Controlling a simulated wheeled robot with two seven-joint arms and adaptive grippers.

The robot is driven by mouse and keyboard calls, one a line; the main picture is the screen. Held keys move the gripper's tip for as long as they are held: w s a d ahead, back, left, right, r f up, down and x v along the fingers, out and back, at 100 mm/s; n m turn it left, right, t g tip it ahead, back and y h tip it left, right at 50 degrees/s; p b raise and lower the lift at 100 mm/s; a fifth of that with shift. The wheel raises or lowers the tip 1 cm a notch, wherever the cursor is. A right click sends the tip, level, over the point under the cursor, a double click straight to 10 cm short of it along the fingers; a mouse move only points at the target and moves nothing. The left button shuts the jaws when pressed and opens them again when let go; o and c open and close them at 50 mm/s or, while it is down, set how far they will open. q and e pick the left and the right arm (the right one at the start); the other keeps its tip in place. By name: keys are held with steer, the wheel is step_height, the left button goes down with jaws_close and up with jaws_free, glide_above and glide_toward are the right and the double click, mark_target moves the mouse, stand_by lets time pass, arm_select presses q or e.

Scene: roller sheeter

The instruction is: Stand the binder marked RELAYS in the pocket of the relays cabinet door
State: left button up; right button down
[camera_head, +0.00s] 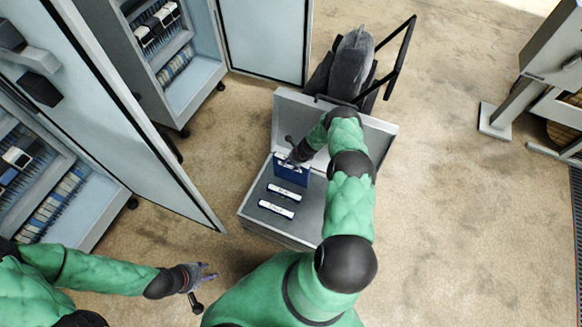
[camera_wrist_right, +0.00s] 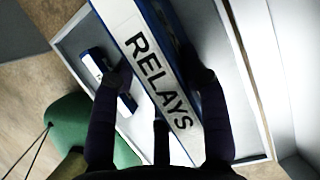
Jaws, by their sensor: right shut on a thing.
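The blue binder (camera_head: 291,172) stands in the open grey case, and my right gripper (camera_head: 297,157) is shut on its top part. In the right wrist view the white spine of the binder (camera_wrist_right: 158,75) reads RELAYS and lies between the fingers of my right gripper (camera_wrist_right: 165,90). I cannot tell whether the binder touches the case floor. My left gripper (camera_head: 207,273) is empty, fingers apart, over the floor left of the case.
The grey case (camera_head: 315,222) holds two more binders, one nearer (camera_head: 276,209) and one behind it (camera_head: 284,192). A near cabinet door (camera_head: 135,125) and a far door (camera_head: 265,40) stand open.

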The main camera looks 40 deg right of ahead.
step_height(320, 180, up, 3)
steer(key=shift+r+p, duration=0.15)
steer(key=shift+p, duration=0.45)
step_height(320, 180, up, 11)
steer(key=p, duration=0.7)
stand_by(0.7)
stand_by(0.3)
